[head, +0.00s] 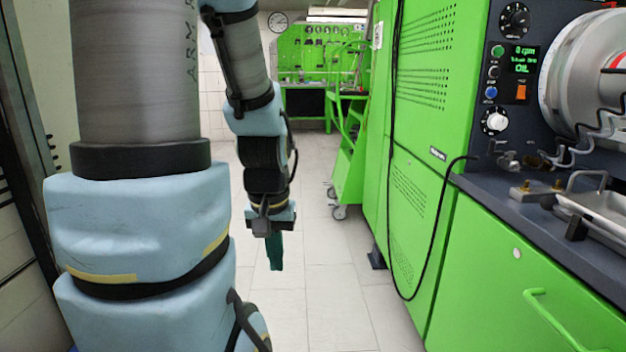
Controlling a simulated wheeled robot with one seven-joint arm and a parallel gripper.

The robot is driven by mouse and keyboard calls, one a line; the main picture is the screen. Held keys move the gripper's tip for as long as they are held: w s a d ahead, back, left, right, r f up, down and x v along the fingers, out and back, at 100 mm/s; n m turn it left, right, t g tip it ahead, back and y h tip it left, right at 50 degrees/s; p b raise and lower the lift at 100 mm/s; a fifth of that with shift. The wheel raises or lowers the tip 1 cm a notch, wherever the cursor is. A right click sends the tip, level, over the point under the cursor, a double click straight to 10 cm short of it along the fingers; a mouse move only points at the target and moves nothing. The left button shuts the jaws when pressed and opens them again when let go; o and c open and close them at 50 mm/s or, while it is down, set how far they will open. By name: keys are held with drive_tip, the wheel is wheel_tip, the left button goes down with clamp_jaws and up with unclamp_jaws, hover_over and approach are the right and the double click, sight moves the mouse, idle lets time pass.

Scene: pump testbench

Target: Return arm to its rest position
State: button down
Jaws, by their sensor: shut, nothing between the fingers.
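My arm hangs at the left of the head view, its grey and light-blue links bent over and pointing down. My gripper (275,252) is at the arm's lower end, over the tiled floor. Its dark green fingers point straight down and are closed together with nothing between them. It is left of the green test bench (422,140) and apart from it.
A control panel (515,65) with knobs and a lit display stands at the upper right, above a dark counter (500,195). A black cable (395,215) hangs along the bench. A green wheeled cart (348,165) stands farther back. The tiled floor (320,280) ahead is clear.

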wheel_tip(320, 180, up, 16)
drive_tip(key=p, duration=1.4)
drive_tip(key=shift+d, duration=0.15)
drive_tip(key=shift+w, duration=0.1)
